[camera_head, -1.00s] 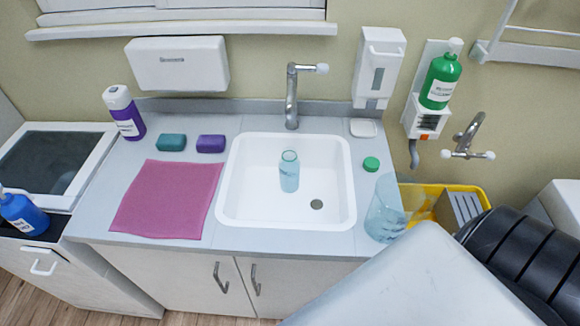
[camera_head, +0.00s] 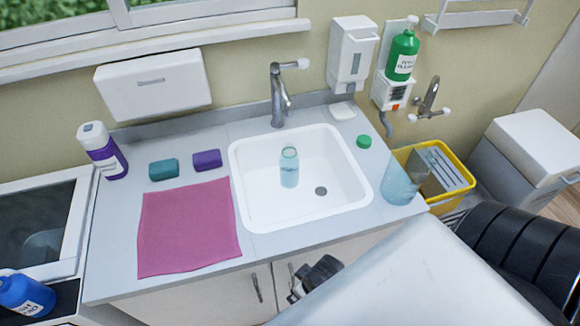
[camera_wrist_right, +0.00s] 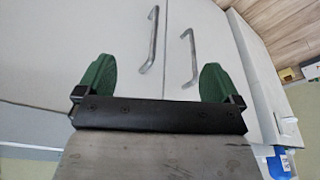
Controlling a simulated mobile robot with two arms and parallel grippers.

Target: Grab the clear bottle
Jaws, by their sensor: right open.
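The clear bottle (camera_head: 289,168), see-through with a bluish tint, stands in the white sink basin (camera_head: 255,205), left of the drain. My right gripper (camera_wrist_right: 154,82) is open and empty in the right wrist view, its green-padded fingers apart in front of the cabinet doors. In the head view a dark part at the end of my right arm shows below the counter's front edge, lower than the bottle and apart from it; its fingers are not clear there. My left gripper is not in view.
A clear jug (camera_head: 404,178) stands at the counter's right end, near a green cap (camera_head: 364,141). The faucet (camera_head: 279,95) rises behind the basin. A pink cloth (camera_head: 187,228), teal block (camera_head: 163,169) and purple block (camera_head: 207,160) lie left. Cabinet handles (camera_wrist_right: 148,40) face the gripper.

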